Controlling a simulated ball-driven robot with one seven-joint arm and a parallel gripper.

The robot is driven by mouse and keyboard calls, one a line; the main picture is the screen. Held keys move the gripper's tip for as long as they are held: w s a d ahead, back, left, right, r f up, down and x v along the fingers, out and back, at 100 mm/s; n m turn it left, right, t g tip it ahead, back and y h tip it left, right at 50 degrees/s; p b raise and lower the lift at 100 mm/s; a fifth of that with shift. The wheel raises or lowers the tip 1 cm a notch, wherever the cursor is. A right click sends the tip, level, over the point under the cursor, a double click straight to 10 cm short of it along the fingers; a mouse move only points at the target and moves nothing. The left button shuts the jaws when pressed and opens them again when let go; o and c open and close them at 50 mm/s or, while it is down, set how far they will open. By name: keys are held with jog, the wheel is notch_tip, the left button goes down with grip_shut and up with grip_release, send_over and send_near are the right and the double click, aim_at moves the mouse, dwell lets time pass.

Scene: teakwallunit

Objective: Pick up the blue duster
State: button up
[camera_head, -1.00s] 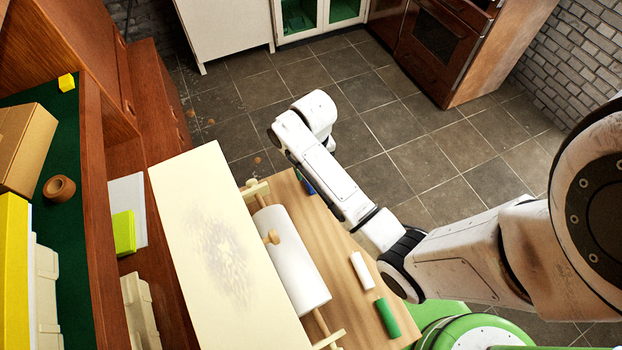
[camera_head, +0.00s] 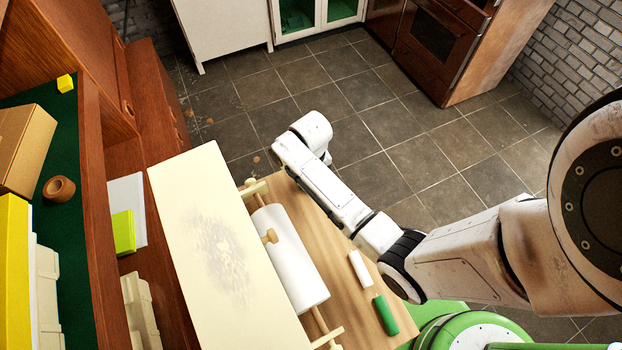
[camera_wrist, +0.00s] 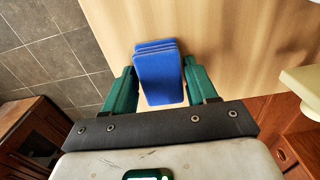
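The blue duster (camera_wrist: 159,76) is in the wrist view, with layered edges at its far end, over the light wood table top (camera_wrist: 235,50). My gripper (camera_wrist: 160,72) has green fingers, one on each side of the duster. The fingers appear spread around it, with narrow gaps at the sides; whether either fingertip touches it is hard to tell. In the head view the wrist end of my arm reaches over the far end of the wood table (camera_head: 345,285). My fingers and the duster are hidden there.
A white paper roll (camera_head: 287,258) on a wooden holder stands beside a large cream board (camera_head: 215,250). A white cylinder (camera_head: 361,268) and a green cylinder (camera_head: 386,315) lie near the table's near edge. Open tiled floor (camera_head: 420,150) lies beyond the table.

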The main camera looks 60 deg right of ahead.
jog(key=c, duration=0.6)
jog(key=shift+r, duration=0.2)
jog(key=shift+r, duration=0.25)
notch_tip(320, 180, up, 2)
jog(key=shift+r, duration=0.15)
jog(key=s+r, duration=0.3)
jog(key=s, duration=0.1)
jog(key=s+a+r, duration=0.1)
jog(key=s+r, duration=0.2)
jog(key=s, duration=0.2)
jog(key=s+a+r, duration=0.1)
jog(key=s+r, duration=0.3)
jog(key=shift+s+a, duration=0.2)
jog(key=shift+s, duration=0.2)
